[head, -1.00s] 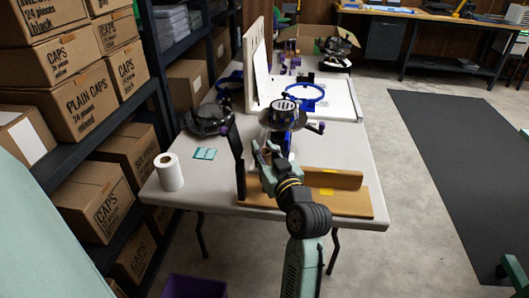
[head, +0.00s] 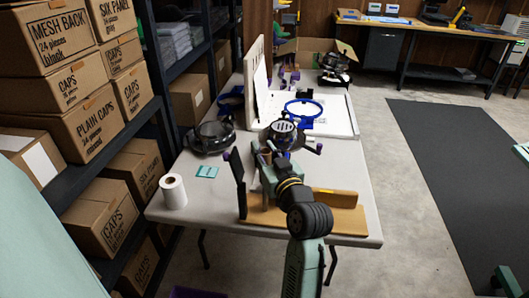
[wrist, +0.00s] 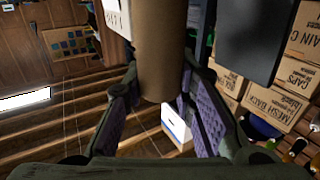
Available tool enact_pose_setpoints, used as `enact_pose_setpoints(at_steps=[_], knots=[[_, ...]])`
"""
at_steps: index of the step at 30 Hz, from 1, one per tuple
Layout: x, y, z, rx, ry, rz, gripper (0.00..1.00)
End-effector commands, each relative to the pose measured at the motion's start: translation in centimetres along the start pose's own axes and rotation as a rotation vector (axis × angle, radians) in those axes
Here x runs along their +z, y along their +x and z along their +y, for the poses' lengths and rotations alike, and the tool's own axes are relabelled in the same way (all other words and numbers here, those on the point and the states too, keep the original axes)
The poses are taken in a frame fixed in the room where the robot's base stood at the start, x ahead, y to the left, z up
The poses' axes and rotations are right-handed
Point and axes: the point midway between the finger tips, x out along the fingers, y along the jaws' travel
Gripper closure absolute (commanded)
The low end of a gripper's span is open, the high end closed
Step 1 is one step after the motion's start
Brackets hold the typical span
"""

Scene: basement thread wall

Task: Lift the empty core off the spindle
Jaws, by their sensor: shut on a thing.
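The empty core (wrist: 160,50) is a plain brown cardboard tube between the purple-padded fingers of my gripper (wrist: 160,105) in the wrist view. My gripper is shut on it, with a pad on each side. In the head view my gripper (head: 265,163) is above the wooden stand (head: 340,198) with its dark upright plate (head: 238,182), near the table's front edge. My arm hides most of the core and stand there. The spindle is not visible, so I cannot tell whether the core is still around it.
The stand is on a pale table (head: 210,210). A dark round machine part (head: 210,137) and a blue hoop (head: 303,110) are farther back. Shelves with cartons (head: 105,125) flank the table; the right floor is open.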

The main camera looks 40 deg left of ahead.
Motion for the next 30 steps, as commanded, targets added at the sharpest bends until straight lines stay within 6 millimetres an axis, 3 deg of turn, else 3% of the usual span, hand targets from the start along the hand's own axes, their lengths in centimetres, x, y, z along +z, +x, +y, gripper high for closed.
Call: enact_pose_setpoints(at_steps=[4, 17, 30], knots=[[-1.2, 0.0, 0.1, 0.001, 0.000, 0.000, 1.00], [-1.4, 0.0, 0.0, 0.000, 0.000, 0.000, 1.00], [-5.1, 0.0, 0.1, 0.000, -0.002, 0.003, 1.00]])
